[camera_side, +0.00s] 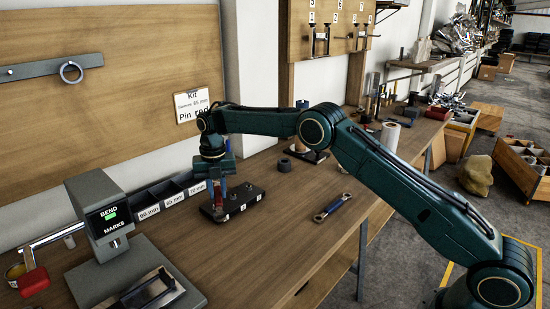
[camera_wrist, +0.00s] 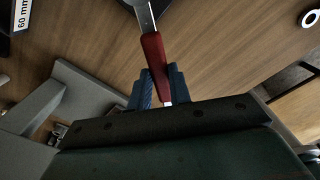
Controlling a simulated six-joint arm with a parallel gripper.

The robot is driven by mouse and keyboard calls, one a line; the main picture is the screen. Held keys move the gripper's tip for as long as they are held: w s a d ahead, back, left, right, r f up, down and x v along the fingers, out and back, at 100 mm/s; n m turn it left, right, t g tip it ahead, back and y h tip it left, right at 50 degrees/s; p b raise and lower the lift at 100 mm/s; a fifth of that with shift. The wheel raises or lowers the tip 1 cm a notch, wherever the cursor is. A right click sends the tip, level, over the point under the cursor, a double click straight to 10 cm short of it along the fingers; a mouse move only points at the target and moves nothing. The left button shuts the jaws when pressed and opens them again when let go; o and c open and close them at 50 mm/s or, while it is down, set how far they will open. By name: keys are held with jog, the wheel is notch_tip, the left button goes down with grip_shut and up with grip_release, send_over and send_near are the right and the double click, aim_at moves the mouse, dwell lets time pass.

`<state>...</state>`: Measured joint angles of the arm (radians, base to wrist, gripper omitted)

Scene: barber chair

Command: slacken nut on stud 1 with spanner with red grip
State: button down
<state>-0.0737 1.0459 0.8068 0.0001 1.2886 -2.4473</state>
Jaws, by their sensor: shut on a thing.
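My gripper (camera_side: 218,182) points down over the left end of a black stud block (camera_side: 245,197) on the bench. It is shut on the red grip of a spanner (camera_side: 219,194). In the wrist view the red-gripped spanner (camera_wrist: 153,55) lies between my blue fingers (camera_wrist: 155,88), its steel shank running to the top edge against a dark shape. The spanner's head is cut off there. Small studs or nuts show on the block's right part. Stud 1 and its nut cannot be made out, and whether the spanner touches a nut is unclear.
A blue-gripped spanner (camera_side: 332,207) lies on the bench right of the block. A grey bending device (camera_side: 105,225) stands at the left, by labelled bins (camera_side: 172,193). A dark ring (camera_side: 284,165) sits behind the block. The bench front is largely clear.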

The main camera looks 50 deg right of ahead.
jog(key=shift+w+a+r+n, duration=0.15)
jog(key=shift+w+n, duration=0.1)
jog(key=shift+n, duration=0.35)
jog(key=shift+f, duration=0.2)
jog(key=shift+f, duration=0.8)
notch_tip(320, 180, up, 6)
jog(key=shift+f, duration=0.25)
jog(key=shift+a+f, duration=0.1)
jog(key=shift+f, duration=0.15)
jog(key=shift+w+a, duration=0.25)
jog(key=shift+a, duration=0.05)
